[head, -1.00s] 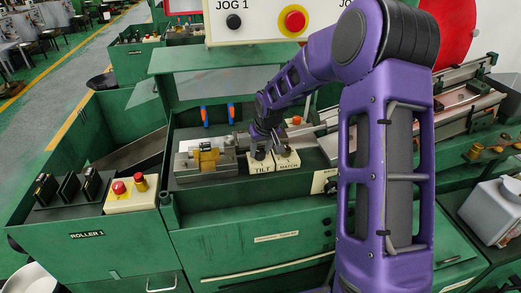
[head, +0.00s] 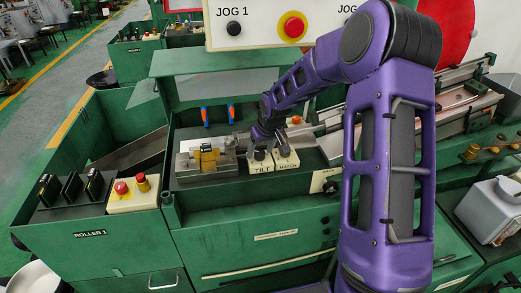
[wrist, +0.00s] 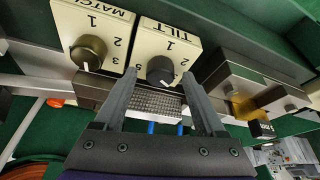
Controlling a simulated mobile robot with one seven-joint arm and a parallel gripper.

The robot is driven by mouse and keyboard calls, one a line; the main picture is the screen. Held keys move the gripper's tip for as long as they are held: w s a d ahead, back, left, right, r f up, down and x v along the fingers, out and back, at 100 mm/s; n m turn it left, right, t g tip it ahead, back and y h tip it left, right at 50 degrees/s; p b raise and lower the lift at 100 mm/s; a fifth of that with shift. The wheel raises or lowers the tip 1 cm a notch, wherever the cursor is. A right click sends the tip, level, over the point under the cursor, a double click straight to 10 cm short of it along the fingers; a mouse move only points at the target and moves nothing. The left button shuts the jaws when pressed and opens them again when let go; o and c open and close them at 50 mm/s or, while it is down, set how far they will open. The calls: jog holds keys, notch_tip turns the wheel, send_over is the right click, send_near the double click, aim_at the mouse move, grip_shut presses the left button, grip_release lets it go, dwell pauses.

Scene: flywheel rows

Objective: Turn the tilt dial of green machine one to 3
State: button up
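The tilt dial (wrist: 160,70) is a dark round knob on a cream plate marked TILT with numbers. Its white mark points to the lower right in the wrist view; I cannot tell which number it is set at. My gripper (wrist: 160,74) is open, one finger on each side of the tilt dial in that view. A gap shows between fingers and knob, and I cannot tell how far the tips are from the plate. In the head view my gripper (head: 268,140) is at the TILT plate (head: 262,169) and partly covers the dials.
The match dial (wrist: 88,52) is close beside the tilt dial, on its own plate. A metal block with a brass part (head: 208,154) is left of the plates.

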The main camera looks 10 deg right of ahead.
jog(key=v, duration=0.7)
jog(key=shift+r+p, duration=0.2)
jog(key=shift+p, duration=0.15)
jog(key=shift+s, duration=0.15)
